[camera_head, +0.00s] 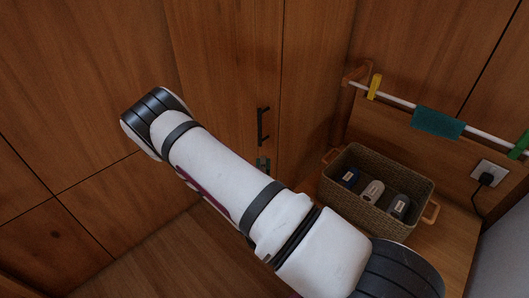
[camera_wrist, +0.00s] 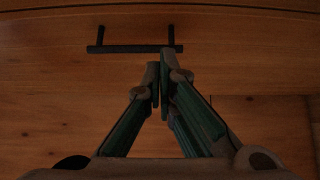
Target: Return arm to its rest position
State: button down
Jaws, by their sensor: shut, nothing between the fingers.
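My white and black arm crosses the middle of the head view, raised in front of a wooden cabinet door (camera_head: 228,75). My gripper (camera_wrist: 160,75) shows in the wrist view with its green-sided fingers together at the tips and nothing between them. In the wrist view a black bar handle (camera_wrist: 135,48) on a wooden surface lies just beyond the fingertips; I cannot tell the gap. The black handle also shows in the head view (camera_head: 263,126). In the head view my gripper is mostly hidden behind the arm, with only a small greenish part showing below the handle.
A woven basket (camera_head: 368,213) with several bottle-like items stands on a wooden shelf at the right. Above it a white rail (camera_head: 397,99) holds a teal cloth (camera_head: 438,123) and a yellow clip (camera_head: 374,87). A black plug sits in a wall socket (camera_head: 490,173). Bare floor shows lower left.

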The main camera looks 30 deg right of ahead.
jog(key=s+d+r+m+g+h, duration=0.2)
jog(key=d+r+m+g+h, duration=0.15)
jog(key=r, duration=0.35)
jog(key=s+d+r+m+g+h, duration=0.25)
jog(key=r+g+h, duration=0.2)
jog(key=r, duration=0.25)
jog(key=s+d+r+m+g+y+b, duration=0.1)
jog(key=s+r+m+g, duration=0.25)
jog(key=s+g, duration=0.2)
jog(key=s+d+r+m+g+y+b, duration=0.1)
jog(key=s+r+m+g+y, duration=0.1)
jog(key=s+r+m+g, duration=0.25)
jog(key=s+a+t+y, duration=0.1)
jog(key=s+a+y, duration=0.6)
jog(key=a+y, duration=0.15)
jog(key=a+r+n+t+y, duration=0.1)
jog(key=a+r+t+y, duration=0.1)
jog(key=a, duration=0.3)
jog(key=w+a+r+n+t+y+b, duration=0.1)
jog(key=a+r+t+y, duration=0.2)
jog(key=a+r+t, duration=0.2)
jog(key=shift+a+y, duration=0.35)
jog(key=shift+a, duration=0.45)
